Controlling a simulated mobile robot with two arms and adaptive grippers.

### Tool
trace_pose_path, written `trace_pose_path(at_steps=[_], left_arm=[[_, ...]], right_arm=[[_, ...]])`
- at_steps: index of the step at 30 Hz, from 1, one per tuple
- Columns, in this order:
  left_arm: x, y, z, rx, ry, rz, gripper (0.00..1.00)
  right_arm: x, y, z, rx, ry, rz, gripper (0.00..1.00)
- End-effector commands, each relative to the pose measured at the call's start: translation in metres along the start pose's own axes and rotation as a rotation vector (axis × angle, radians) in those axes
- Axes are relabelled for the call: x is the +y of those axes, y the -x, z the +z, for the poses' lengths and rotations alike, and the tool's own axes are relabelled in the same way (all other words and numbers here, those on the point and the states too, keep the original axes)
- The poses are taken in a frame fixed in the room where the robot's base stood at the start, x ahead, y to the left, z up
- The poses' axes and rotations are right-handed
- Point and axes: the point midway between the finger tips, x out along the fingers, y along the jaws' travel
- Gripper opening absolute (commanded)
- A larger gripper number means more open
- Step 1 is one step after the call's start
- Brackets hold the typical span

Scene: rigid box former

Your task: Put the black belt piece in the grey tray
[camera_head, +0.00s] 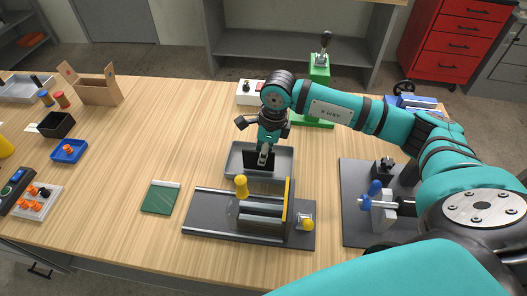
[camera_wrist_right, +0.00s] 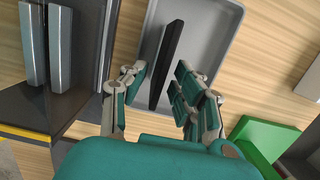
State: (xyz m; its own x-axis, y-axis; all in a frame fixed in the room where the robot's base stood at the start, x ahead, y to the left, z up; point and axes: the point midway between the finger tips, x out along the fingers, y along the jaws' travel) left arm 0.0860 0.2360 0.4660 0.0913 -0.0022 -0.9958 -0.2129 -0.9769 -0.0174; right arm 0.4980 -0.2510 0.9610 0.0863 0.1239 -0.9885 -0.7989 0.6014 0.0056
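The black belt piece (camera_wrist_right: 168,62) shows in the right wrist view as a long dark strip over the floor of the grey tray (camera_wrist_right: 222,38). It lies between the two fingers of my right gripper (camera_wrist_right: 160,78), with a visible gap on each side, so the gripper looks open around it. In the head view, my right gripper (camera_head: 264,156) points down over the grey tray (camera_head: 285,166), and the black belt piece (camera_head: 252,161) shows dark beneath it, partly hidden by the fingers. I cannot tell whether the piece fully touches the tray floor. My left gripper is not in view.
A dark fixture (camera_head: 205,212) with a yellow knob and yellow plate stands just in front of the tray. A green press (camera_head: 319,70) stands behind it. A vise-like fixture (camera_head: 350,205) is at right, a green pad (camera_head: 160,197) at left. The wood between is clear.

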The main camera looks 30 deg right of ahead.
Motion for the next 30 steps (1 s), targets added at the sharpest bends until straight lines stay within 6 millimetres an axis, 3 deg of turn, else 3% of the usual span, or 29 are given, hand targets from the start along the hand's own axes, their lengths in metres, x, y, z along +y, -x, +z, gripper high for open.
trace_pose_path(at_steps=[11, 24, 30], left_arm=[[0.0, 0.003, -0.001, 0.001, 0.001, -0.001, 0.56], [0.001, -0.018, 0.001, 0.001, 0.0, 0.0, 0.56], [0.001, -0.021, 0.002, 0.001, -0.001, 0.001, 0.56]], right_arm=[[-0.001, 0.006, 0.001, -0.001, 0.0, -0.001, 0.31], [-0.001, 0.092, 0.001, -0.002, 0.0, -0.004, 0.31], [0.0, 0.117, 0.001, 0.0, 0.0, -0.001, 0.31]])
